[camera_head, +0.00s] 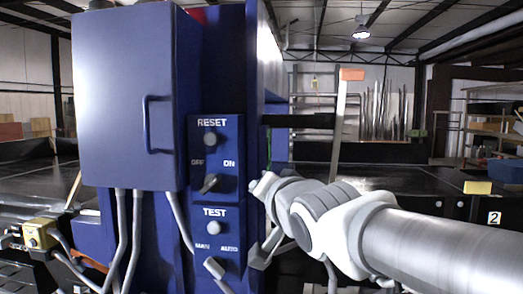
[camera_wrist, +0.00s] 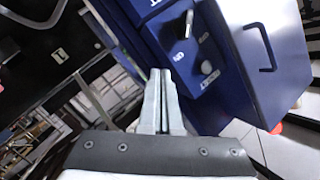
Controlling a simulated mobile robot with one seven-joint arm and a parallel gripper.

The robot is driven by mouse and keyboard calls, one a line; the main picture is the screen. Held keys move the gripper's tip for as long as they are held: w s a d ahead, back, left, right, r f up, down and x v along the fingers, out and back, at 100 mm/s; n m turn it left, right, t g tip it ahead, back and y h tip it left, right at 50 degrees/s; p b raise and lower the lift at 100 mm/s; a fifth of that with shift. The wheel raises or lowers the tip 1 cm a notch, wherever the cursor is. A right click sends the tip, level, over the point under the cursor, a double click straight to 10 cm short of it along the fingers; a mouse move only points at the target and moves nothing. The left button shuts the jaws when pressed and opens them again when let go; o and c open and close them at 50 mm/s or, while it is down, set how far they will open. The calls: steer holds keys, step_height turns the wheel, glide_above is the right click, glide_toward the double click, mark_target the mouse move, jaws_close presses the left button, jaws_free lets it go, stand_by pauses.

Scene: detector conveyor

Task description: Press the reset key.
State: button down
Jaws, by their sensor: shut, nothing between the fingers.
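The reset key looks like the round grey button (camera_head: 210,139) under the RESET label on the blue panel, with an OFF/ON selector lever (camera_head: 210,183) below it. In the wrist view the button (camera_wrist: 207,67) shows upside down, beside its label and the lever (camera_wrist: 189,22). My gripper (camera_wrist: 160,73) is shut and empty, its two grey fingers together. Its tips appear left of the button in that view, apart from it in the picture; I cannot tell their depth to the panel. In the head view my arm reaches in from the right, and the fingertips are not clearly visible.
A TEST panel with a round button (camera_head: 214,228) and MAN/AUTO lever (camera_head: 214,267) sits below. A blue box (camera_head: 125,90) with a handle (camera_head: 148,125) projects at left, with grey conduits (camera_head: 122,240) below. Black conveyor surfaces (camera_head: 400,185) extend behind.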

mark_target(210, 142)
steer(key=a+r+y+b, duration=0.1)
steer(key=a+r+y, duration=0.5)
steer(key=a, duration=0.6)
steer(key=shift+s+a+r+t+y, duration=0.2)
steer(key=shift+r+t+y, duration=0.2)
steer(key=shift+r, duration=0.2)
steer(key=shift+w+d+p, duration=0.2)
steer(key=shift+w+p, duration=0.95)
steer(key=shift+w, duration=1.1)
steer(key=shift+w+d+p, duration=0.2)
steer(key=shift+w+p, duration=0.95)
steer(key=shift+w, duration=1.05)
steer(key=shift+w, duration=0.1)
steer(key=shift+w, duration=0.3)
